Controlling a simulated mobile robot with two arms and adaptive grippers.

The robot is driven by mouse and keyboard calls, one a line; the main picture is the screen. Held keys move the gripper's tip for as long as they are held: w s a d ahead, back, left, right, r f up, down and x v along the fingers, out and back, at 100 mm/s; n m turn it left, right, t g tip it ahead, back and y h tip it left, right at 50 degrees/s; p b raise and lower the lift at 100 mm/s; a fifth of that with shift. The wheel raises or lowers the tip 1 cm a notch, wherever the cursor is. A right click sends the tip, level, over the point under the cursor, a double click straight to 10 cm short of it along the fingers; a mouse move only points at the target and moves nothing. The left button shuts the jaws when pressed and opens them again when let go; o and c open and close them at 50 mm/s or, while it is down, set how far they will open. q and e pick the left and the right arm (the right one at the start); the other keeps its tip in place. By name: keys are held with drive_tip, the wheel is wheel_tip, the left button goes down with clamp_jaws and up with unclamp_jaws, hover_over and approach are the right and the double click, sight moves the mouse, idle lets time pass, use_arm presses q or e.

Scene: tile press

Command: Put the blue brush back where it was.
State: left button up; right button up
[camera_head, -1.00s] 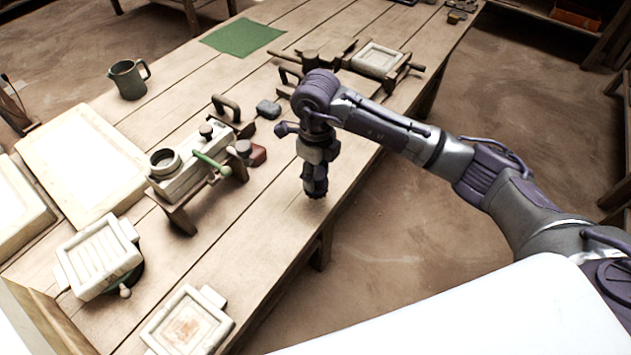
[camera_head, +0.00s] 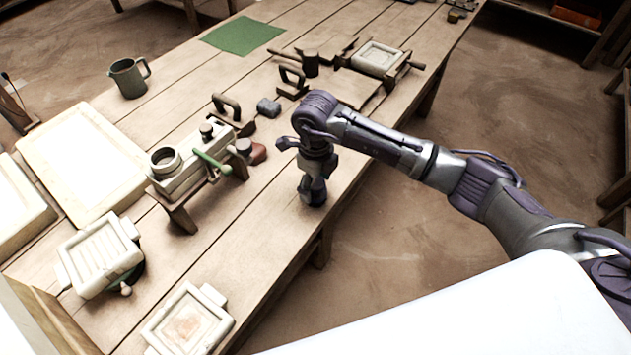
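I cannot make out a blue brush in the head view. My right gripper (camera_head: 313,196) points down over the wooden table (camera_head: 255,235), close to its right edge. It is seen from behind and above, dark and small, so its fingers and anything between them cannot be told apart. A small blue-grey block (camera_head: 269,108) lies on the table up and left of the gripper. My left gripper is not in view.
A press with a green handle (camera_head: 213,165) and a dark red-brown piece (camera_head: 257,153) stand left of my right gripper. A framed tile mould (camera_head: 187,323) is at the front. A mug (camera_head: 128,78) and green cloth (camera_head: 243,37) lie farther back. Bare planks lie in front of the gripper.

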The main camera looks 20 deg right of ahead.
sight(315, 182)
drive_tip(key=shift+r, duration=0.15)
drive_tip(key=shift+r, duration=0.25)
wheel_tip(315, 182, up, 12)
drive_tip(key=b, duration=0.1)
drive_tip(key=shift+f, duration=0.2)
idle(0.4)
